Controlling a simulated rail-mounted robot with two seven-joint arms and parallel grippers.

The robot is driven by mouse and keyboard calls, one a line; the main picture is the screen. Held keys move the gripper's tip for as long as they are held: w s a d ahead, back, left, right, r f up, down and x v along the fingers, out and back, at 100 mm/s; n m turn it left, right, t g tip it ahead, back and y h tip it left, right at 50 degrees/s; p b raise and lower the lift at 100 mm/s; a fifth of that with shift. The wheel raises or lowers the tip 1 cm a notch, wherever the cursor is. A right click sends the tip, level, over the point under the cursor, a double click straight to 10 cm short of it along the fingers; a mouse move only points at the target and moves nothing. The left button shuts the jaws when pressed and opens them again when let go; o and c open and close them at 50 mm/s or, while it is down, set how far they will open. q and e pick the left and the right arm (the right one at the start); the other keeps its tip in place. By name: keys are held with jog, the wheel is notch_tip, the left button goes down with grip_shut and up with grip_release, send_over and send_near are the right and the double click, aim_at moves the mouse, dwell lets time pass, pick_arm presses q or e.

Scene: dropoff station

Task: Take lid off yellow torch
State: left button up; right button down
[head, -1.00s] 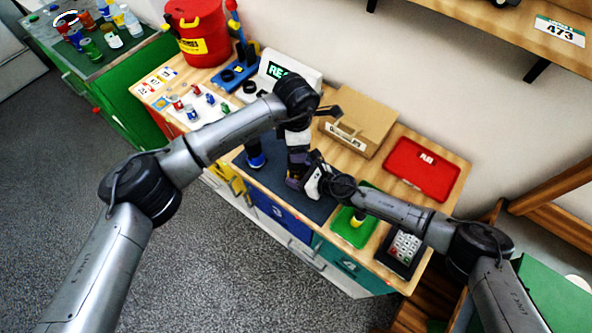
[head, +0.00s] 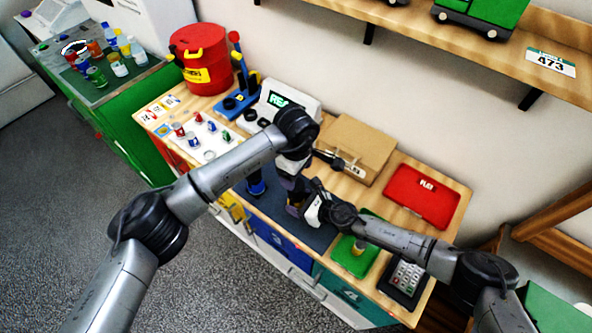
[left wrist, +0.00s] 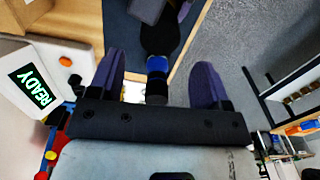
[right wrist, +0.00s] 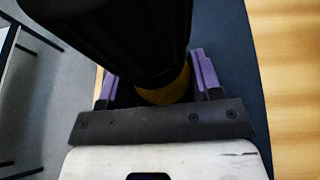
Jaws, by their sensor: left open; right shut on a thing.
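My right gripper (right wrist: 150,78) is shut on the yellow torch. In the right wrist view its yellow band (right wrist: 165,88) shows between the purple fingers, and its large black body (right wrist: 120,35) rises toward the camera. In the head view my right gripper (head: 308,207) is low over the dark mat. My left gripper (left wrist: 157,72) is open. A blue-and-black torch (left wrist: 157,63) shows between and beyond its fingers in the left wrist view. In the head view the blue torch (head: 256,186) stands on the mat, left of both grippers. The yellow torch's lid cannot be told apart.
A READY display (head: 285,103) and red bucket (head: 203,58) stand behind left. A shelf (head: 480,35) hangs above.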

aim_at(296, 198)
pick_arm(q)
jog(key=shift+f+m, duration=0.25)
jog(key=shift+m, duration=0.25)
jog(key=shift+f, duration=3.75)
jog(key=shift+c, duration=0.4)
jog(key=c, duration=0.8)
jog(key=n, duration=0.4)
jog(key=shift+n, duration=0.4)
jog(key=shift+c, duration=0.2)
jog(key=n, duration=0.5)
